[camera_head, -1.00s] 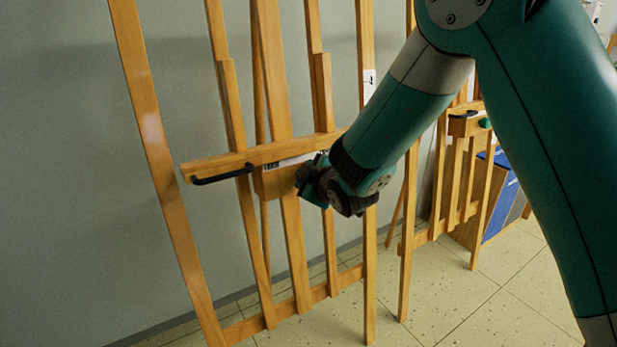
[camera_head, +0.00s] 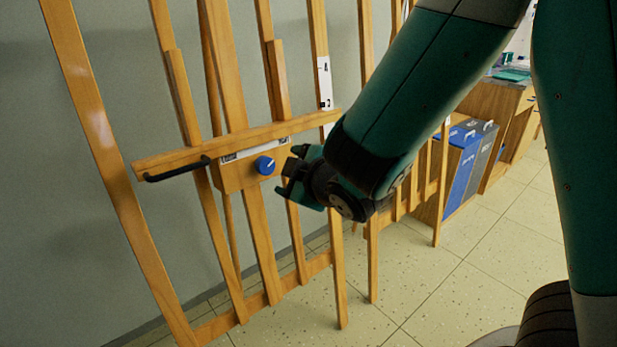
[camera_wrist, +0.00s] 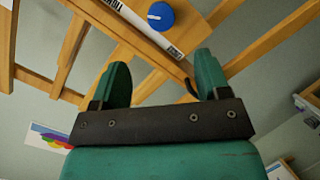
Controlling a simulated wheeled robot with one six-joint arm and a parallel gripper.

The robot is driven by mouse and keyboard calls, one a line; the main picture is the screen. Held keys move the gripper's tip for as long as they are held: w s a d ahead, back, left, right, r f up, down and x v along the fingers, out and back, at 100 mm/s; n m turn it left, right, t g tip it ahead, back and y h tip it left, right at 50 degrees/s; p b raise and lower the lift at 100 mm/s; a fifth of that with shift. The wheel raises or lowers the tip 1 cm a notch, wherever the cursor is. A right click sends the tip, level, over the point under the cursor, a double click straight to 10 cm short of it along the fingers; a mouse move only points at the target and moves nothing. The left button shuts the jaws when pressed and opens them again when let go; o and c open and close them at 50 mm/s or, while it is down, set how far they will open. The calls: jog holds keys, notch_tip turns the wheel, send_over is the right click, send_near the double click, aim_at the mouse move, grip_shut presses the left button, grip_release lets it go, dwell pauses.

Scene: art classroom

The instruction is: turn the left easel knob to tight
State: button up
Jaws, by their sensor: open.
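The left easel (camera_head: 99,140) is wooden and stands against the grey wall. Its blue knob (camera_head: 265,165) sits on a wooden block below the cross ledge, with a white pointer line on its face. The knob also shows at the top of the wrist view (camera_wrist: 160,15), beside a white label strip (camera_wrist: 142,25) whose lettering is only partly visible. My gripper (camera_head: 284,175) is open and empty, just right of the knob and apart from it. In the wrist view my two teal fingers (camera_wrist: 161,78) are spread, with the knob beyond their tips.
A black handle (camera_head: 177,171) sticks out at the ledge's left end. Another easel (camera_head: 440,180) stands behind my arm to the right. Blue and grey bins (camera_head: 462,165) and a wooden cabinet (camera_head: 500,105) stand farther right. The tiled floor in front is clear.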

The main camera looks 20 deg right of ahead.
jog(key=shift+b+v, duration=2.8)
jog(key=shift+b, duration=1.1)
